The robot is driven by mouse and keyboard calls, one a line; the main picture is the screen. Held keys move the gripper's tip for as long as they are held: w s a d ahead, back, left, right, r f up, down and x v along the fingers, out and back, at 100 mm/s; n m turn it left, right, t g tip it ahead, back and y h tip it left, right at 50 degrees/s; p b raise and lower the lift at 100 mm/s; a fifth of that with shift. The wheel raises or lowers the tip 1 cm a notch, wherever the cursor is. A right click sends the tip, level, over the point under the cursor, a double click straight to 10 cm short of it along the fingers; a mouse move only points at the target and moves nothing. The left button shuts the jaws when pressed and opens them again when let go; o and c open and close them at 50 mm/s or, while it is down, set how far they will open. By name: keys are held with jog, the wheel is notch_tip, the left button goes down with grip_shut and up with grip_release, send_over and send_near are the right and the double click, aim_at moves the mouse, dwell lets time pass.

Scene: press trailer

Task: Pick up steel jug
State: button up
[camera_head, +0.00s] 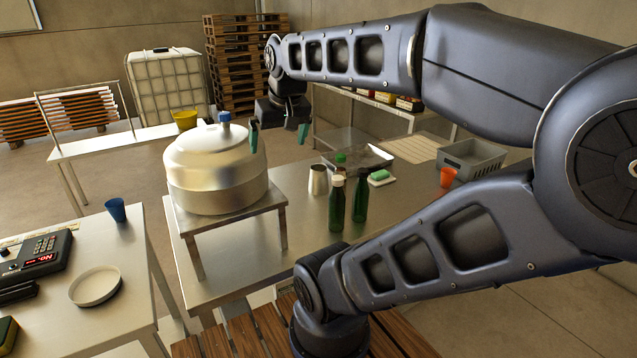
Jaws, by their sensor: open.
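The steel jug (318,180) is a small silvery vessel standing upright on the steel table (300,222). It is just left of two green bottles, and its lower right edge is close to the front bottle (337,203). My gripper (278,137) is open and empty, with its green-tipped fingers pointing down. In the picture it is above and to the left of the jug, apart from it, near the right side of the large metal tank. The jug's handle, if it has one, cannot be made out.
The large tank (215,165) stands on a raised steel stand (232,217) left of the jug. A second green bottle (360,200), a tray (362,158), a white dish with a green item (381,178), an orange cup (447,177) and a grey crate (470,160) are to the right.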

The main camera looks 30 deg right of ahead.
jog(key=w+d+m+g+y, duration=0.1)
jog(key=w+d+m, duration=0.3)
jog(key=w+d, duration=0.45)
jog(key=m+g+h, duration=0.3)
jog(key=m+h, duration=0.3)
jog(key=m, duration=0.8)
send_over(318, 175)
jog(key=w+a, duration=0.2)
notch_tip(318, 175, down, 22)
jog(key=shift+a+x, duration=0.25)
jog(key=shift+x, duration=2.45)
jog(key=shift+a+x, duration=0.2)
jog(key=shift+x, duration=2.55)
jog(key=shift+w+f, duration=0.1)
jog(key=shift+f, duration=0.1)
jog(key=shift+c, duration=0.2)
jog(key=c, duration=1.1)
jog(key=shift+c, duration=0.3)
